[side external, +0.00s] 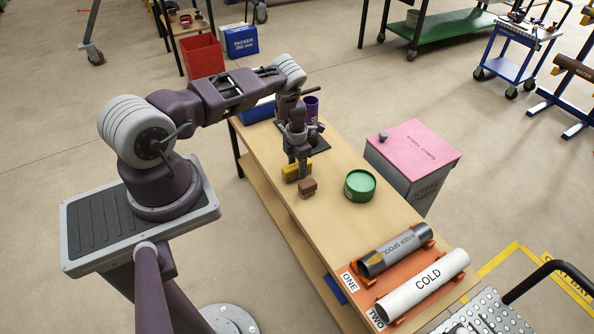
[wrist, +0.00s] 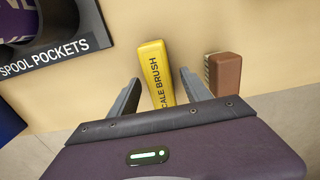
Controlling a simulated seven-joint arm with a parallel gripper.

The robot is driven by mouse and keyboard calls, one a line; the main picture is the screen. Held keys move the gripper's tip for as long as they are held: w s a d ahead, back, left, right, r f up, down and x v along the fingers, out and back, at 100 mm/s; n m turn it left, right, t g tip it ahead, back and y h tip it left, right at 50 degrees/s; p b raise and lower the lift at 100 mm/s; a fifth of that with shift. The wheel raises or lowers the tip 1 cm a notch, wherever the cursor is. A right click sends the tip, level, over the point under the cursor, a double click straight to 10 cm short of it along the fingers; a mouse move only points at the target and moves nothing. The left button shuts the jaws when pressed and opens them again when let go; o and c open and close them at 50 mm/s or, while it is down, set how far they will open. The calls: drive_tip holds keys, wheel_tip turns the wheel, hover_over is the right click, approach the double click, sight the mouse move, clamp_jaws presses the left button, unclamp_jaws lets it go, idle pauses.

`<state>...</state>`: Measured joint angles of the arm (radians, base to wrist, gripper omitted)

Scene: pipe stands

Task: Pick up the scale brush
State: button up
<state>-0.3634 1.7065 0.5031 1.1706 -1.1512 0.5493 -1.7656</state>
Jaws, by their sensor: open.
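The scale brush (wrist: 153,68) is a yellow block with dark lettering, lying on the wooden table. In the side view the scale brush (side external: 290,173) is partly hidden by my gripper (side external: 297,176). In the wrist view my gripper (wrist: 157,95) is open. Its two fingers stand to the left and right of the brush's near part, with gaps visible on both sides. I cannot tell how far the fingertips are above the table. The near end of the brush is hidden by the gripper body.
A brown bristled brush (wrist: 224,75) lies just right of the right finger. A dark tray marked SPOOL POCKETS (wrist: 60,60) is at left. In the side view a green round tin (side external: 360,186) stands right of the gripper, and two pipes rest on an orange stand (side external: 440,243).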

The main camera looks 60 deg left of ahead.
clamp_jaws()
